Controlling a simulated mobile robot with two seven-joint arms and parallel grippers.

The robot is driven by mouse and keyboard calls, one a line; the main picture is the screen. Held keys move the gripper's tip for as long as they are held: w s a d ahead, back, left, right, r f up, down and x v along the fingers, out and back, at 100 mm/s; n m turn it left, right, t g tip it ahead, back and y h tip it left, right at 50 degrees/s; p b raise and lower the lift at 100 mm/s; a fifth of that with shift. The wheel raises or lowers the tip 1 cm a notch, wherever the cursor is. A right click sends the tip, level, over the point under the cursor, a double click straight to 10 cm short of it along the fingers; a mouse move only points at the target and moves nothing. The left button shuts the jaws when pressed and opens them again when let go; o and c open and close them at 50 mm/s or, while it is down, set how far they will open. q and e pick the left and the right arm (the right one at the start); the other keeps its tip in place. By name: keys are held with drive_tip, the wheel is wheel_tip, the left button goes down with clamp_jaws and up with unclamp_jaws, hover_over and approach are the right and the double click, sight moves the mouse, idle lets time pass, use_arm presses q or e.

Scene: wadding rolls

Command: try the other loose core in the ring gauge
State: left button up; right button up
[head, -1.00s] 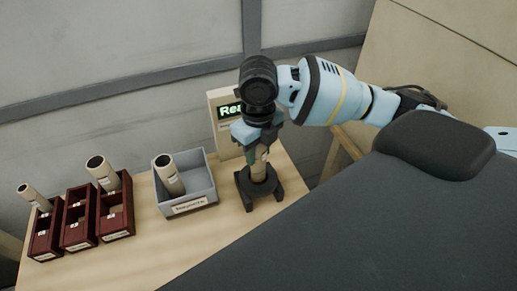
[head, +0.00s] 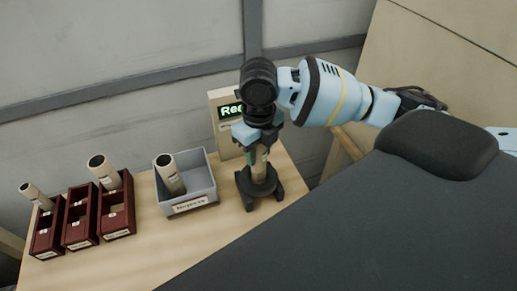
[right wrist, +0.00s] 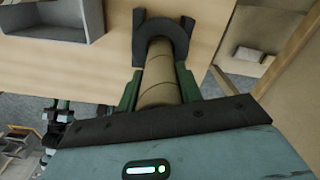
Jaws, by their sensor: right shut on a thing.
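My right gripper (head: 259,148) is shut on a tan cardboard core (head: 260,166) and holds it upright at the black ring gauge (head: 259,187). The core (right wrist: 160,78) also shows in the right wrist view between the green fingers, its far end at the dark ring (right wrist: 161,32). I cannot tell how deep the core sits in the ring. A display box (head: 226,122) behind the gauge shows green letters starting "Re", partly hidden by my gripper. Another core (head: 169,176) stands tilted in the grey bin (head: 209,191). My left gripper is not in view.
Three dark red boxes (head: 80,232) stand at the left of the table (head: 185,240); cores stick up from the left box (head: 36,196) and the right box (head: 105,172). The grey bin stands between them and the gauge. The table front is clear.

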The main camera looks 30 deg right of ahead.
drive_tip(key=shift+f, duration=2.3)
idle(2.5)
idle(1.5)
drive_tip(key=o, duration=1.1)
drive_tip(key=shift+c, duration=0.2)
wheel_tip(320, 180, up, 8)
drive_tip(key=shift+f, duration=0.1)
